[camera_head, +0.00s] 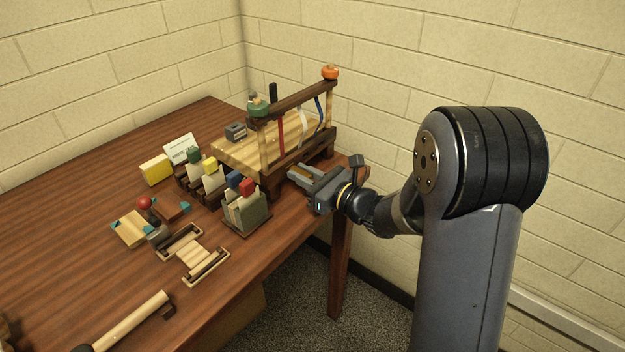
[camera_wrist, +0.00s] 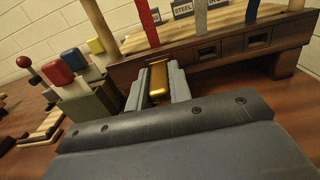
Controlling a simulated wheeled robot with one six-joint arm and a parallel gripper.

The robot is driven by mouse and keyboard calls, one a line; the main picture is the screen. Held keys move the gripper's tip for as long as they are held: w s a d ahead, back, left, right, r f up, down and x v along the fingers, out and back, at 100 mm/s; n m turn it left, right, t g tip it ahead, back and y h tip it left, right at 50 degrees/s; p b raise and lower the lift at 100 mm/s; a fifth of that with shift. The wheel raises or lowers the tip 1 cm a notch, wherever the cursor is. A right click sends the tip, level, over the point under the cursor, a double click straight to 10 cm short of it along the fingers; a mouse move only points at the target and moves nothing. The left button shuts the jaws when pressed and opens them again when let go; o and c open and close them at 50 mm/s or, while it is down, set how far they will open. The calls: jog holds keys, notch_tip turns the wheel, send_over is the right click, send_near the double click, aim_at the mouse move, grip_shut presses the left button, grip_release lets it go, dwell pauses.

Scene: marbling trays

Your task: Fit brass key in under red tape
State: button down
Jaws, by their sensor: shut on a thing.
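The brass key (camera_wrist: 158,82) is a gold block held between the two jaws of my gripper (camera_wrist: 156,88) in the wrist view. My gripper also shows at the front of the wooden rack in the camera_head view (camera_head: 303,176). The red tape (camera_wrist: 148,22) hangs above the rack's dark lower beam (camera_wrist: 232,48), and in the camera_head view it hangs at the rack's left (camera_head: 281,137). The key's far end is at the beam, just below and slightly right of the red tape.
Square slots show in the beam to the right, below a grey-white tape (camera_wrist: 200,15) and a darker one.

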jog(key=c, duration=1.2)
grip_release()
jog(key=v, duration=1)
jog(key=shift+s+d+b, duration=0.3)
jog(key=x, duration=1)
jog(key=shift+w+a+p, duration=0.3)
jog(key=shift+p, duration=0.1)
jog(key=shift+s+d, duration=0.25)
jog(key=shift+d, duration=0.05)
